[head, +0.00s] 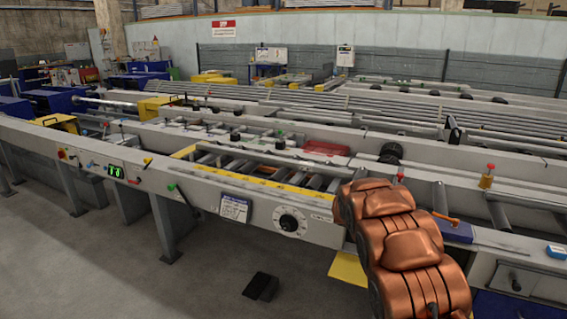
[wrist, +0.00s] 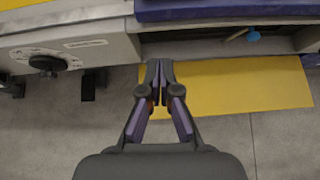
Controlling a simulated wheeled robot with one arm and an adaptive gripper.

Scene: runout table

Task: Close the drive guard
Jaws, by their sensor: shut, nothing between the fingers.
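A flat yellow panel (wrist: 240,85), which looks like the drive guard, sticks out below the front edge of the runout table (wrist: 100,45) in the wrist view. A corner of the yellow panel (head: 348,270) also shows in the head view, left of my copper-coloured arm, which hides the rest. My gripper (wrist: 160,66) is shut and empty. Its fingertips overlap the panel's left end in the wrist view, close to the table's front side. I cannot tell whether they touch the panel. My gripper is hidden behind my arm in the head view.
A black dial (wrist: 47,63) sits on the table's front, left of my gripper. A blue knob (wrist: 253,36) is in the dark opening above the panel. A black pedal (head: 261,286) stands on the grey floor. Open floor lies in front of the table.

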